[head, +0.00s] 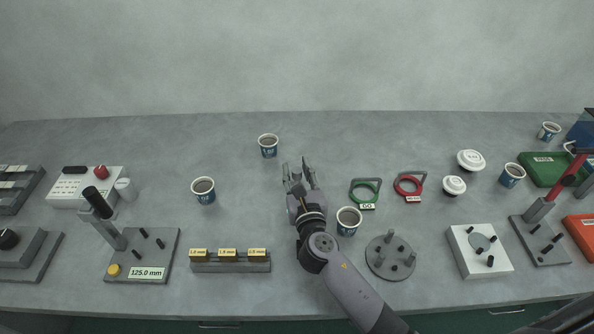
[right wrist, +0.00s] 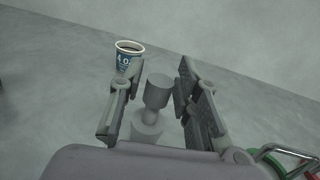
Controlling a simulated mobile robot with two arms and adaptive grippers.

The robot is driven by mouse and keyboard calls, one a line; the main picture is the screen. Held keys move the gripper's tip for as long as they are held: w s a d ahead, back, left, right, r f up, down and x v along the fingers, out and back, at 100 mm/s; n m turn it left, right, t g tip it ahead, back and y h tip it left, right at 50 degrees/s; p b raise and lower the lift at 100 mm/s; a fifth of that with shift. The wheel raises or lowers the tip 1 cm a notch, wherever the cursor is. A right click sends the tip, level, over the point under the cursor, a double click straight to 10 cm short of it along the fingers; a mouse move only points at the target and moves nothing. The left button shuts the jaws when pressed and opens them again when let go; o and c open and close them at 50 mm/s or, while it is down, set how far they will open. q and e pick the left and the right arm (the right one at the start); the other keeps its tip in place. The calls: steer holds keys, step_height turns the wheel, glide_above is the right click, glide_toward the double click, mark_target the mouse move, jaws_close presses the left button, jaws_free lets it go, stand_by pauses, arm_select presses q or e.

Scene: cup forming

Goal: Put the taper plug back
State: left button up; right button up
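The taper plug (right wrist: 153,100) is a plain grey turned piece with a knob, a narrow neck and a wider body, seen in the right wrist view. It sits between the two fingers of my right gripper (right wrist: 156,95). The fingers are apart, and a gap shows on either side of the knob. The plug's lower end is hidden by the gripper. In the head view my right gripper (head: 298,172) is low over the middle of the table, and the plug is hard to make out there. My left gripper is out of view.
Paper cups stand behind (head: 268,146), left (head: 203,190) and right (head: 348,221) of the right gripper. Green (head: 365,192) and red (head: 409,187) ring gauges lie right. A round pegged plate (head: 377,261) and a block rack (head: 230,266) are nearer the front. The table's back left is clear.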

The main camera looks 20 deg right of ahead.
steer(key=shift+o, duration=0.7)
steer(key=shift+r, duration=0.15)
steer(key=s, duration=0.3)
steer(key=s+a+b, duration=0.1)
steer(key=s, duration=0.7)
steer(key=shift+a, duration=0.15)
steer(key=shift+s, duration=0.5)
